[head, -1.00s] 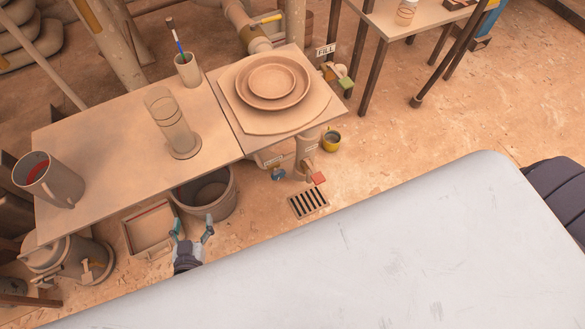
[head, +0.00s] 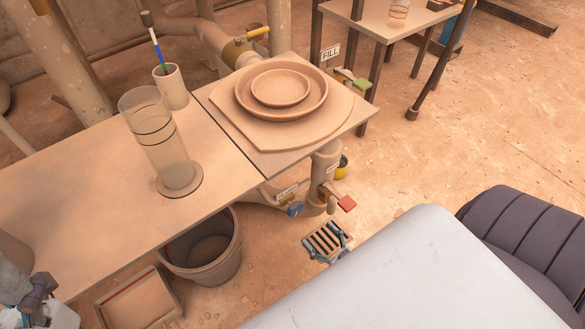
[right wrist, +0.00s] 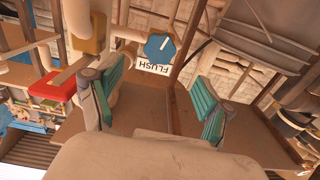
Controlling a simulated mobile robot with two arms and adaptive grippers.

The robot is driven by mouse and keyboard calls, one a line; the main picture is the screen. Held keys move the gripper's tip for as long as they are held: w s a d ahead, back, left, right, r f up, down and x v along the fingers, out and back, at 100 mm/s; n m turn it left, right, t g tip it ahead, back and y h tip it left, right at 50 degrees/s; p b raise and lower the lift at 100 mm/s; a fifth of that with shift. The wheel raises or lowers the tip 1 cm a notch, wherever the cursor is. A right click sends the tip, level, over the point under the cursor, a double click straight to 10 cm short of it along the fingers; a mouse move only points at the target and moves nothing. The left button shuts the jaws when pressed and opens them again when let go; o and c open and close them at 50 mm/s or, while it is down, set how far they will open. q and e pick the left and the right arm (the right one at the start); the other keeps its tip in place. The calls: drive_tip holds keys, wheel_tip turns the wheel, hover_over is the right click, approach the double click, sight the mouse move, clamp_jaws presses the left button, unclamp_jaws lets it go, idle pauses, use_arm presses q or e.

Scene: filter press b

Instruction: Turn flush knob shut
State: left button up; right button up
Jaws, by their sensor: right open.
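The flush knob (head: 295,209) is blue and sits low on the pipework under the table edge, beside its FLUSH label (head: 287,192). In the right wrist view the knob (right wrist: 160,46) is a blue faceted disc with a white line, above an upside-down FLUSH label (right wrist: 153,67). My right gripper (head: 329,238) is over the floor grate, in front of and to the right of the knob. In the right wrist view its teal fingers (right wrist: 160,98) are apart and empty, with the knob beyond their gap, not touched.
A red handle (head: 347,203) sticks out just right of the knob, close to my right gripper. A bucket (head: 207,259) stands to the left under the table (head: 95,182). The table carries a clear cylinder (head: 160,145) and stacked round dishes (head: 268,110). Open floor lies right.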

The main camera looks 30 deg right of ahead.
sight(297, 212)
drive_tip(key=w+b, duration=0.1)
drive_tip(key=w, duration=0.2)
drive_tip(key=w+b, duration=0.1)
drive_tip(key=w, duration=0.3)
drive_tip(key=w+a, duration=0.1)
drive_tip(key=w, duration=0.3)
drive_tip(key=shift+b, duration=0.4)
drive_tip(key=c, duration=1.2)
